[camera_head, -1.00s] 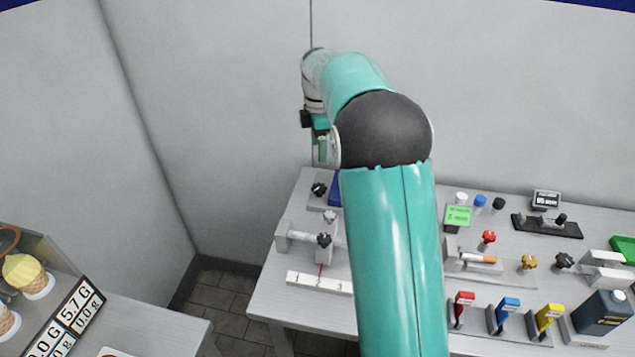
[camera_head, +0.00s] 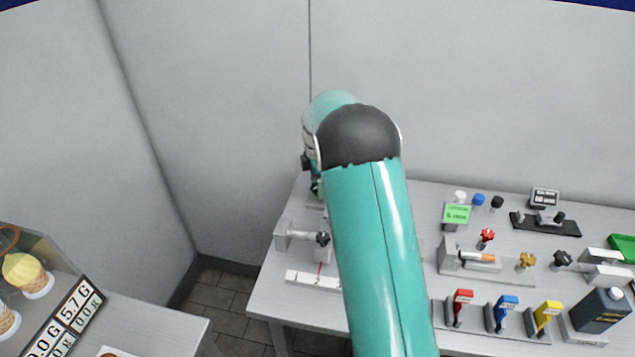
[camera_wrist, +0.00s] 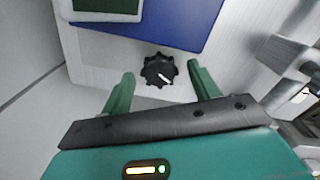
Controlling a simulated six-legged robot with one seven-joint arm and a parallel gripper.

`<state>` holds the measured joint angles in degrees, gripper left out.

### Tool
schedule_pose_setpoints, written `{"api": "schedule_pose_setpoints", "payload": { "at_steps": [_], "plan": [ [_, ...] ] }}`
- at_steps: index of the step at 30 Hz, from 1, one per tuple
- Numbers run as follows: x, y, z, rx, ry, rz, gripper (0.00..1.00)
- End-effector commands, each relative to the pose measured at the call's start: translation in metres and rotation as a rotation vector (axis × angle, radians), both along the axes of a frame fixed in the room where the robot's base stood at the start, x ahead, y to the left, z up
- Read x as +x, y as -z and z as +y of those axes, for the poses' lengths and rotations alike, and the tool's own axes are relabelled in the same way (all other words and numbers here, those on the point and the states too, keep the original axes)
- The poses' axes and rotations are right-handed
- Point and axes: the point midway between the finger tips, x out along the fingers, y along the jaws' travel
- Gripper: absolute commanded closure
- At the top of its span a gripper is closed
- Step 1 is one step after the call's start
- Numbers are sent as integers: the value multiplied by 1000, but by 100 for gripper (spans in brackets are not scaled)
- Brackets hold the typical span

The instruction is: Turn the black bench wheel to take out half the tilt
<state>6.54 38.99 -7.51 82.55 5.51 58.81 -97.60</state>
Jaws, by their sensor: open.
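A black lobed wheel (camera_wrist: 157,69) with a white pointer line sits on a pale plate in the wrist view, beside a blue panel (camera_wrist: 185,28). My gripper (camera_wrist: 160,73) is open, its green fingers left and right of the wheel in the picture. I see no contact; how far the wheel is below the fingertips I cannot tell. In the head view my arm hides this wheel. A second black knob (camera_head: 323,238) stands on a grey fixture (camera_head: 297,236), with a red pointer (camera_head: 319,268) over a white scale strip (camera_head: 312,280) in front.
Right of my arm the bench (camera_head: 264,294) holds red (camera_head: 463,297), blue (camera_head: 508,304) and yellow (camera_head: 548,311) levers, a dark container (camera_head: 598,311) and several knobs. A grey post fixture (camera_wrist: 283,55) stands right of my gripper in the wrist view. Walls rise behind and left.

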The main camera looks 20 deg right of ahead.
Motion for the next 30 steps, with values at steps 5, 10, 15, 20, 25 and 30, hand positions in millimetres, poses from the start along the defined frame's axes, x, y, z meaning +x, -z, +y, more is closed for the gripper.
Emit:
{"api": "schedule_pose_setpoints", "payload": {
  "at_steps": [5,10,15,20,25,30],
  "plan": [
    [0,1,0,0,0,0,39],
    [0,1,0,0,1,0,59],
    [0,1,0,0,1,0,84],
    [0,0,0,0,8,0,84],
    [0,0,0,0,45,0,84],
    [0,0,-1,0,128,0,84]
  ]
}}
